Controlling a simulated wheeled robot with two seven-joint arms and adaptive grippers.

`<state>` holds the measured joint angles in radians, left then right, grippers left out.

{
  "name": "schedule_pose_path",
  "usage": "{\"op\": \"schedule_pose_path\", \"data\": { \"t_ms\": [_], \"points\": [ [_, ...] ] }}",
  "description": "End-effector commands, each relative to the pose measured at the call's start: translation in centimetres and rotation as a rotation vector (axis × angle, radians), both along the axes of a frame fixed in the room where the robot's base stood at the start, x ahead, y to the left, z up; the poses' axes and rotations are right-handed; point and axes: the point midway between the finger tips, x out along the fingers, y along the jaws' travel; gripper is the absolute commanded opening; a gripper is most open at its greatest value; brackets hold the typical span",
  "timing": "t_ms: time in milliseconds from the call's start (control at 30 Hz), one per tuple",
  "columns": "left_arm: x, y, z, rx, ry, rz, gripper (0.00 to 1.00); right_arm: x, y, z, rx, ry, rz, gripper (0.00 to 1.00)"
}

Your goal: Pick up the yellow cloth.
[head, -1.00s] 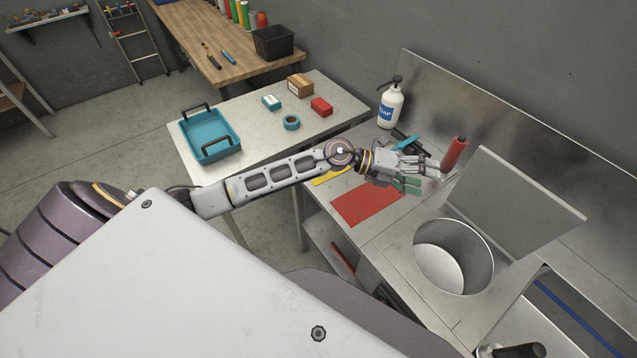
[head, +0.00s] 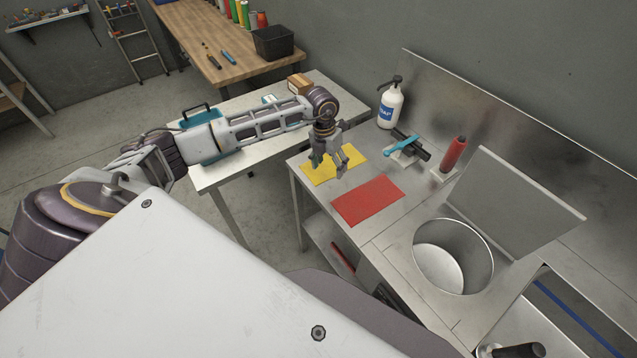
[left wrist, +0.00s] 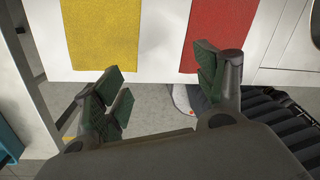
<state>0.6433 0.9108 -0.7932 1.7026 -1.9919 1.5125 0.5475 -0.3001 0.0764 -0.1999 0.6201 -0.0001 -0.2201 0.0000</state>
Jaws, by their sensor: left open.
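The yellow cloth (head: 322,171) lies flat on the left end of the metal counter (head: 378,236). It also shows at the top left of the left wrist view (left wrist: 102,32). My left gripper (head: 328,164) points down over the yellow cloth in the head view and covers part of it. In the left wrist view the fingers of my left gripper (left wrist: 170,82) are spread, with nothing between them. They appear apart from the cloth. My right gripper does not show.
A red cloth (head: 367,202) lies right of the yellow one. Behind are a soap bottle (head: 391,106), a blue-handled tool (head: 402,144) and a red cylinder (head: 454,154). A round opening (head: 453,256) is at the right. A side table (head: 232,173) stands left of the counter.

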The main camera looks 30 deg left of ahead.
Motion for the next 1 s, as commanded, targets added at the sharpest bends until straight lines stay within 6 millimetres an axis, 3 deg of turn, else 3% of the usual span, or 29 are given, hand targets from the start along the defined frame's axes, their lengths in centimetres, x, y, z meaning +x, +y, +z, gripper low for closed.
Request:
{"op": "schedule_pose_path", "data": {
  "t_ms": [100,233,667,1000],
  "points": [
    [0.0,2.7,0.5,0.085,0.02,0.02,0.71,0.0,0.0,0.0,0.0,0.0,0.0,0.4],
    [-0.1,4.0,0.7,0.126,0.031,0.032,0.71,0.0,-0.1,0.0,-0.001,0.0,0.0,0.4],
    [-0.1,4.0,0.6,0.128,0.032,0.033,0.71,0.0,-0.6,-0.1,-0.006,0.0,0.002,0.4],
    [-0.1,4.0,-1.3,0.128,0.033,0.033,0.71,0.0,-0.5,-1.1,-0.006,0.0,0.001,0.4]
  ]
}}
